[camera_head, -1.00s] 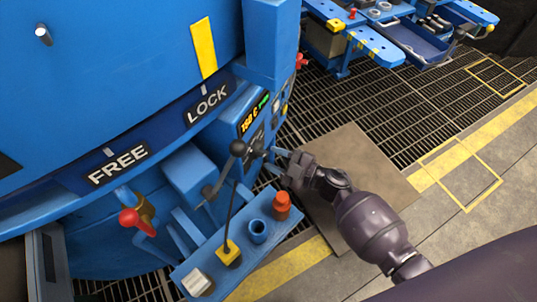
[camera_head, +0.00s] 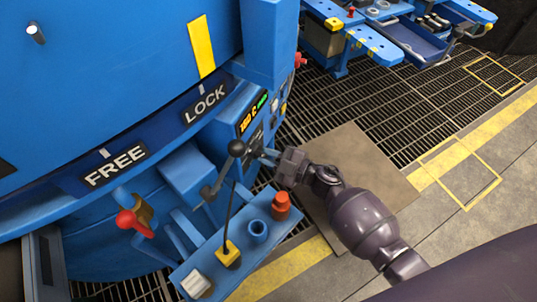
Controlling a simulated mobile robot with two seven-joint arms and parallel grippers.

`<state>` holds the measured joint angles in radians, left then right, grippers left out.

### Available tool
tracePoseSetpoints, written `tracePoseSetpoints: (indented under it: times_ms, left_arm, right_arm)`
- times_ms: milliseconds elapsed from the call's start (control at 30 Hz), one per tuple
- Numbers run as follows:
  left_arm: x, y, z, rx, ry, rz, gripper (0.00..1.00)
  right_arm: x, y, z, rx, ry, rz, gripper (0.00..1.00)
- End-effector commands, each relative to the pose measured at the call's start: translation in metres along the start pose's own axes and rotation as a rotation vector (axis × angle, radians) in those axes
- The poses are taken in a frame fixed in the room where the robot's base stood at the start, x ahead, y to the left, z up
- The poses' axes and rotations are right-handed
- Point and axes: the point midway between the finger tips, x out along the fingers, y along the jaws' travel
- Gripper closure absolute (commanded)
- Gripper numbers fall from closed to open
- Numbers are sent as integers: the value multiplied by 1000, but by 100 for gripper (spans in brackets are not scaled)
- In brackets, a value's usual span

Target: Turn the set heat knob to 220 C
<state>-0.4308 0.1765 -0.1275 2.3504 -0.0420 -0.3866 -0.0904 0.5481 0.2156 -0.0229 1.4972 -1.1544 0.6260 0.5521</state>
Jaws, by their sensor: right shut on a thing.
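The control panel (camera_head: 247,118) is on the side of the blue furnace. Its display (camera_head: 252,112) shows an orange number ending in C beside a green mark; the digits are too small to read surely. My right gripper (camera_head: 267,157) reaches in from the right, its fingers at the lower part of this panel. It is shut on the set heat knob, which is largely hidden by the fingers and a dark ball-ended lever in front. My left gripper is not in view.
The dark-ball lever (camera_head: 237,148) stands close left of my right gripper. A red-knobbed handle (camera_head: 127,221) is at left. Grated floor lies right.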

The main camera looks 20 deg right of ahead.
Motion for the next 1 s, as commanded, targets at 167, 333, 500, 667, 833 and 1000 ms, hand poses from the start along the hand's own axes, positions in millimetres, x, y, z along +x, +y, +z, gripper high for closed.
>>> tracePoseSetpoints:
  times_ms: [167, 333, 500, 667, 833, 1000]
  left_arm:
    - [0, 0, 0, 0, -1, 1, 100]
    - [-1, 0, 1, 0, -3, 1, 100]
    - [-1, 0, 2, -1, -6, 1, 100]
    - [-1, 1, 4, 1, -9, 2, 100]
    - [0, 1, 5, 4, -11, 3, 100]
    - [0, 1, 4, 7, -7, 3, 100]
  right_arm:
    - [0, 0, 0, -37, -1, 0, 100]
    - [0, 0, 0, -125, 0, -1, 100]
    - [-1, 0, 1, -257, -2, -1, 100]
    - [-1, -1, 1, -387, -1, -2, 100]
    - [-1, -1, 2, -514, -2, -2, 100]
    - [-1, -2, 1, -610, -1, -2, 100]
